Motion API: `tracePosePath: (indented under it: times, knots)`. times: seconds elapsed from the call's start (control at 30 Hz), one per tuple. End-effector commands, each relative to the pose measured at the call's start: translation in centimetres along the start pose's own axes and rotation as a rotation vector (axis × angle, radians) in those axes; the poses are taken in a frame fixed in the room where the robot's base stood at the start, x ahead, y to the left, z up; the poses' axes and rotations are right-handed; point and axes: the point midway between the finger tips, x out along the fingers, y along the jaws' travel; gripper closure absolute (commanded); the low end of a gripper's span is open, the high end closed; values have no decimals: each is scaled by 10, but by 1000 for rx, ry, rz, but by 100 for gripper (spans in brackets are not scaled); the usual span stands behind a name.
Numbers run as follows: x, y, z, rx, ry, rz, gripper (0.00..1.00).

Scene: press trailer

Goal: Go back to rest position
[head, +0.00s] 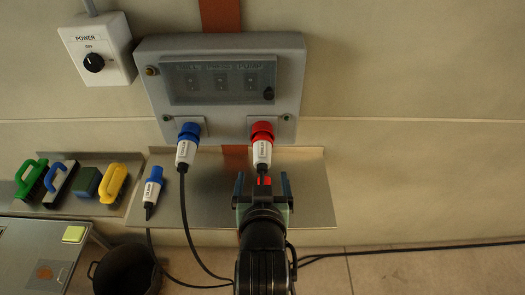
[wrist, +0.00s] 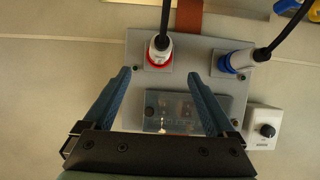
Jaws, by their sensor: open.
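My gripper (head: 262,184) is open and empty, its two fingers spread below the red plug (head: 262,148) and around the line of its cable, apart from the plug body. The red plug sits in the right socket of the grey power box (head: 150,92). In the wrist view my gripper (wrist: 160,76) has open fingers with nothing between the tips, and the red plug (wrist: 159,50) shows beyond them. A blue plug (head: 187,146) sits in the left socket; it also shows in the wrist view (wrist: 238,61).
A loose blue plug (head: 152,188) lies on the metal shelf (head: 310,205). Several coloured handled blocks (head: 113,184) stand on the left shelf. A POWER switch (head: 96,55) is on the wall. A black bucket (head: 125,270) stands below, and cables run over the floor.

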Motion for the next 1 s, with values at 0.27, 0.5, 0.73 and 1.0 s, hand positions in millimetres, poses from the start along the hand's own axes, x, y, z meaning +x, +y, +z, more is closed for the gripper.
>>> tracePosePath:
  times: [0.27, 0.5, 0.73, 1.0]
  knots:
    - [-1, 0, -7, 0, 16, 0, 9]
    - [-31, -1, -129, 2, 306, -1, 9]
    - [-126, 0, -279, 2, 734, 0, 9]
    - [-258, 0, -375, -3, 1142, 4, 9]
